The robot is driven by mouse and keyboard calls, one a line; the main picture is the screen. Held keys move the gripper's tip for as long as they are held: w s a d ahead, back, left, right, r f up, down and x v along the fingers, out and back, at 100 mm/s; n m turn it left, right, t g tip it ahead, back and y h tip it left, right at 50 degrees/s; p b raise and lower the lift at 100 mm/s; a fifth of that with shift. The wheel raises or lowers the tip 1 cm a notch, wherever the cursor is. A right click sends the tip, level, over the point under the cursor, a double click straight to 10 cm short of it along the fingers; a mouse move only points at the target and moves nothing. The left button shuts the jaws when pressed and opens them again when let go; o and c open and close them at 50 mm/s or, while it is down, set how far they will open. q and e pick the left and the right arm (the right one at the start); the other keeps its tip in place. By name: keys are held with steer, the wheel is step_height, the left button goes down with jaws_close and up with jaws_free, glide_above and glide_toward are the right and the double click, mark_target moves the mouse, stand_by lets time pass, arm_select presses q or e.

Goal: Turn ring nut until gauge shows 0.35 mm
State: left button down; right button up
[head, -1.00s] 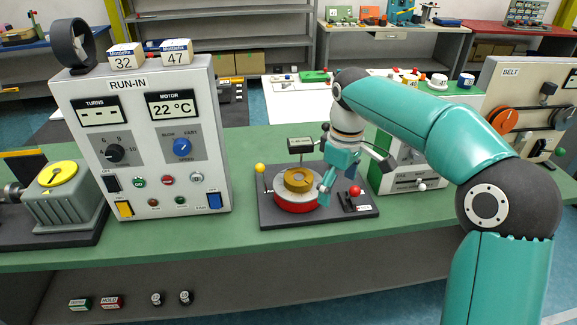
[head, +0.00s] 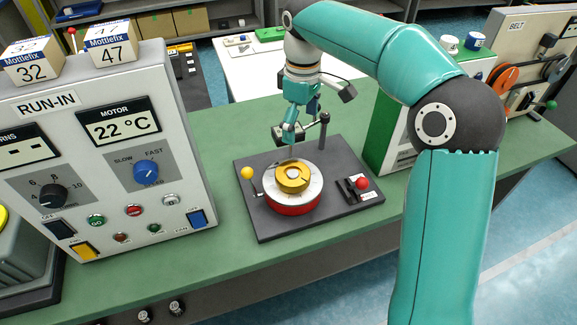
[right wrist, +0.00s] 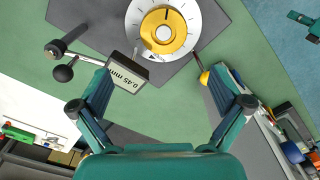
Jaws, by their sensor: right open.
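The brass ring nut (head: 292,179) sits on a white dial (head: 311,192) with a red base (head: 292,207), on a dark plate (head: 265,222). It also shows in the right wrist view (right wrist: 178,29), with a black mark on its face. The gauge display (right wrist: 128,70) reads 0.45 mm in the right wrist view; in the head view it is hidden behind my gripper. My right gripper (head: 289,138) is open and empty, behind and above the nut and apart from it. In the right wrist view its fingers (right wrist: 163,72) are spread wide. My left gripper is not in view.
A yellow-ball lever (head: 247,172) is left of the dial and a red-ball lever (head: 361,183) right of it. A black-ball arm (right wrist: 62,73) is near the gauge. The RUN-IN panel (head: 105,160) stands left, a green-and-white box (head: 392,142) right.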

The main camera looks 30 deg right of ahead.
mark_target(295, 173)
steer(key=f, duration=1)
steer(key=a+f, duration=0.1)
steer(key=f, duration=0.5)
steer(key=shift+w, duration=0.2)
steer(key=shift+r, duration=0.1)
steer(key=c, duration=0.8)
